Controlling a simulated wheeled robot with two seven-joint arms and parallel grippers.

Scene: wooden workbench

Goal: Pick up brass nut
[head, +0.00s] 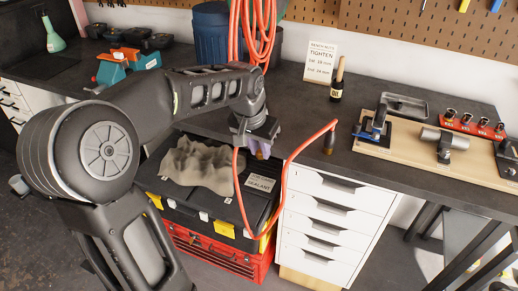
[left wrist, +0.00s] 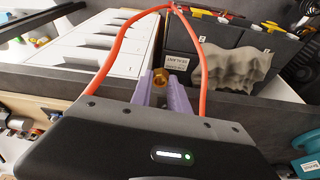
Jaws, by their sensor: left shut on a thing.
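The brass nut (left wrist: 177,62) shows in the left wrist view as a small gold ring at the tips of my purple fingers. My left gripper (left wrist: 166,80) is shut on it. In the head view my left gripper (head: 258,150) hangs at the front edge of the dark workbench, above the black toolbox. The nut is only a small yellowish spot there, mostly hidden by the fingers. My right gripper is not in view.
An orange hose (head: 291,175) loops close around my left gripper and over the bench edge. A grey crumpled cloth (head: 198,164) lies on the toolbox. White drawers (head: 331,215) stand to the right. An oil bottle (head: 338,82) and wooden fixture board (head: 404,143) stand on the bench.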

